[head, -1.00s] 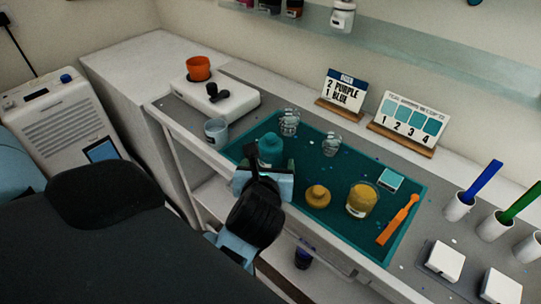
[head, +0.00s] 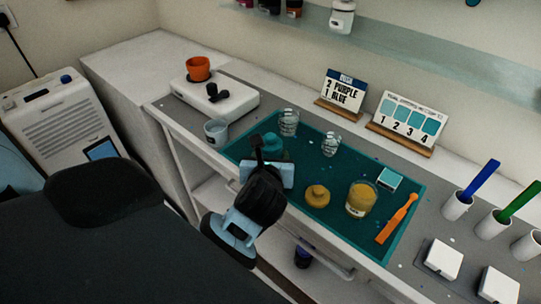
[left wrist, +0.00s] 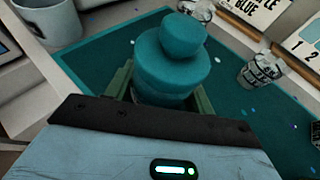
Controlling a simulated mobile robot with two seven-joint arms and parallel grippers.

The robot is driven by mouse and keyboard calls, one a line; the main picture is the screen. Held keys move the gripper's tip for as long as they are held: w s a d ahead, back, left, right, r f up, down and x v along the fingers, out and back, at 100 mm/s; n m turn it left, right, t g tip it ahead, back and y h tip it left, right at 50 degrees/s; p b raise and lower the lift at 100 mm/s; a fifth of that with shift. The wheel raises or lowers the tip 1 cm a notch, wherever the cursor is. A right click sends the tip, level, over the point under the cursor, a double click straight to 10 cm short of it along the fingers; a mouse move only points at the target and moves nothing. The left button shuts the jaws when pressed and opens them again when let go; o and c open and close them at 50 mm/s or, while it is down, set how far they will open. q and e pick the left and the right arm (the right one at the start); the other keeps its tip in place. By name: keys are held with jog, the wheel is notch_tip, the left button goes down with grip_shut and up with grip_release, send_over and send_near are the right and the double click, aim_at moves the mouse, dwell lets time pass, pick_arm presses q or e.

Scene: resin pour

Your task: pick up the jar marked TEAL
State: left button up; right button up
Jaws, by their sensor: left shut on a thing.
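The teal jar (head: 274,146), with a rounded teal lid, stands on the teal mat (head: 325,221) near its left end. In the left wrist view the jar (left wrist: 168,72) sits between the fingers. My left gripper (head: 266,160) is shut on it; the green fingers (left wrist: 163,95) press on either side of its body. The gripper hides the jar's lower part in both views, and I cannot read any marking on it. My right gripper is not in view.
Two clear glass cups (head: 289,122) (head: 331,144) stand behind and right of the jar. An amber jar (head: 361,199), its round yellow lid (head: 317,195) and an orange stick (head: 397,218) lie to the right. A grey cup (head: 217,131) is left, beside a white scale (head: 235,101).

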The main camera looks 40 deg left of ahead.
aim_at(268, 150)
pick_arm(q)
jog(key=c, duration=0.4)
jog(key=shift+o, duration=0.2)
jog(key=shift+r, duration=0.1)
